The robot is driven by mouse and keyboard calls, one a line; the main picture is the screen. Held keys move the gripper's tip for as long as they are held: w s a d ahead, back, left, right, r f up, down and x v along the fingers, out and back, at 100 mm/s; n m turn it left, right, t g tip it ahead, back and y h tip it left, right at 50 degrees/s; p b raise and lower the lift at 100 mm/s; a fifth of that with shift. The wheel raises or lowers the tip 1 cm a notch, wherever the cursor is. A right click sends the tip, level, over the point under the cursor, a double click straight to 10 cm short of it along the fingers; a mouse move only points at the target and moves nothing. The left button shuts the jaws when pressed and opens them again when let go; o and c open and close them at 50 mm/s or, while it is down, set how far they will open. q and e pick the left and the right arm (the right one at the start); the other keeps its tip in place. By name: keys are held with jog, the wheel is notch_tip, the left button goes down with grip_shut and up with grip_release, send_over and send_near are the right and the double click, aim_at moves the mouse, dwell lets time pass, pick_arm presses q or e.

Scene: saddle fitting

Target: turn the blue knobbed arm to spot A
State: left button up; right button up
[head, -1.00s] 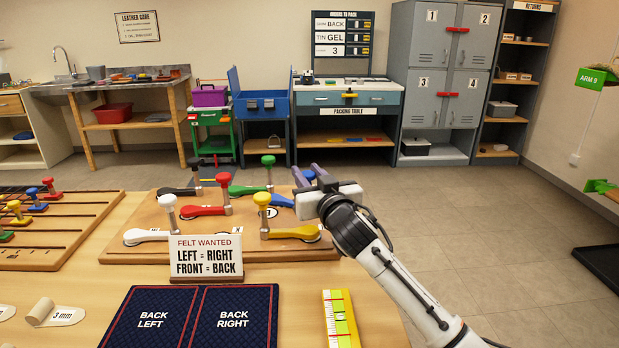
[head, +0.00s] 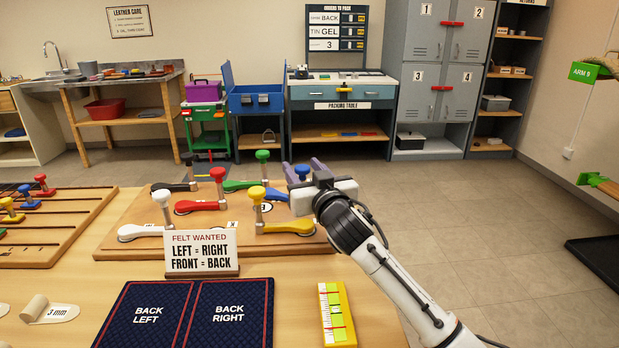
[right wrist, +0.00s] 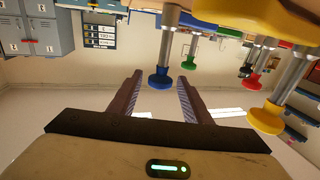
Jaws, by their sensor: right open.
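The blue knobbed arm (head: 276,194) lies on the wooden board, partly hidden behind my right gripper. Its blue knob (head: 302,171) stands upright on a post. My right gripper (head: 303,168) is open, with a finger on either side of the blue knob. In the right wrist view, which looks upside down, the blue knob (right wrist: 160,78) shows between the two spread fingertips; I cannot tell whether either finger touches it. Spot A cannot be made out; a few small letter labels show on the board (head: 140,212). My left gripper is not in view.
Yellow (head: 290,227), red (head: 195,206), white (head: 140,231) and green (head: 240,186) knobbed arms share the board, with a black one at its back left. A felt sign (head: 201,252) stands in front. A slotted rack (head: 60,225) is at left.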

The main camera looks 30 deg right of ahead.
jog(key=s+a, duration=0.1)
jog(key=s, duration=0.8)
jog(key=shift+s+a, duration=0.25)
